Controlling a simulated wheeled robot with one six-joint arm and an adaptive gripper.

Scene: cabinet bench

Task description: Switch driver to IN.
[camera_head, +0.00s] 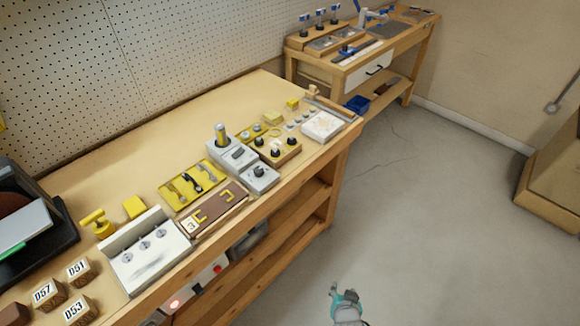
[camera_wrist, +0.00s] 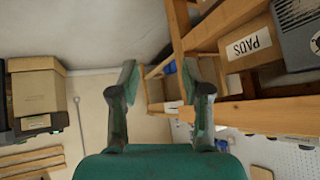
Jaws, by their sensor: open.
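No control in view carries a readable "driver" or "IN" label, so I cannot tell which one is the driver. Candidates on the bench are a grey box with a dark knob (camera_head: 260,175), a grey unit with an upright yellow-and-dark cylinder (camera_head: 222,140), a wooden block with black knobs (camera_head: 278,151) and a white panel with three small toggles (camera_head: 147,252). Their settings are too small to read. My gripper (camera_head: 346,294) is over the floor, right of the bench and well apart from it. In the wrist view its two fingers (camera_wrist: 162,88) are spread with nothing between them.
The wooden bench (camera_head: 120,160) has a pegboard behind it and open shelves below. Numbered blocks (camera_head: 78,270) sit at its near left. A second bench (camera_head: 385,60) stands beyond. The floor (camera_head: 430,210) is mostly clear.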

